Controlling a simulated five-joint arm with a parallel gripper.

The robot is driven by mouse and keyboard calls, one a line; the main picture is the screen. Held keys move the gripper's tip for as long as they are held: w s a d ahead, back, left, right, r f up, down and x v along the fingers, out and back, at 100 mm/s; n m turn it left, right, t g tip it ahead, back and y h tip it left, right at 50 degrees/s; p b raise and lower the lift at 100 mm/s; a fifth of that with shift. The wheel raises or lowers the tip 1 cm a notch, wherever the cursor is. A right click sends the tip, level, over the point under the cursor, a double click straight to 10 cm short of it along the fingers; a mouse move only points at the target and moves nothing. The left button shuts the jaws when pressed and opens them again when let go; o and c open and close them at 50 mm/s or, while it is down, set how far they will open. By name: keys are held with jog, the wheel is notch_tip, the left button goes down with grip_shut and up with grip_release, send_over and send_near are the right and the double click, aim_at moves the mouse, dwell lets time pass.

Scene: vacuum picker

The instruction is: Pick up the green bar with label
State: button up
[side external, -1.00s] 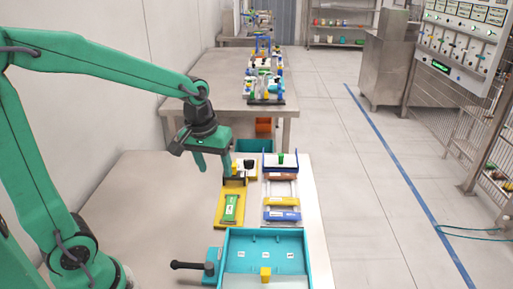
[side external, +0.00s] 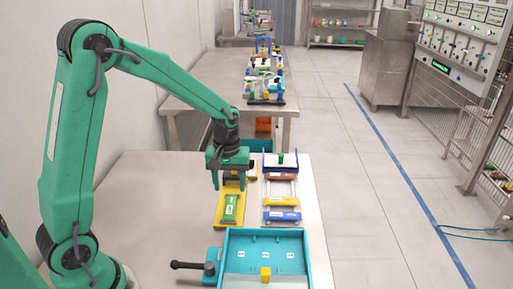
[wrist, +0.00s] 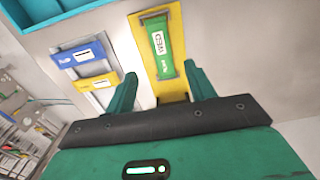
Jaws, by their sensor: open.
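The green bar with a white label (side external: 230,207) lies on a yellow plate (side external: 220,220) on the table. It also shows in the wrist view (wrist: 161,50), on the yellow plate ahead of my gripper. My gripper (side external: 231,183) is above the far part of the yellow plate, pointing down. In the wrist view its two fingers (wrist: 160,92) are apart with nothing between them. The gripper is apart from the bar.
Right of the plate is a rack with a yellow bar (side external: 282,202) and a blue bar (side external: 282,216). A teal tray (side external: 308,262) with a yellow block (side external: 266,273) stands in front. A black-handled device (side external: 210,268) sits left of the tray. The table's left part is clear.

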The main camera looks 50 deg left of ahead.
aim_at(230, 205)
jog(key=shift+f, duration=1.1)
jog(key=shift+a+f, duration=0.2)
jog(key=shift+f, duration=2.35)
jog(key=c, duration=1.1)
jog(key=shift+c, duration=0.2)
jog(key=shift+r, duration=0.15)
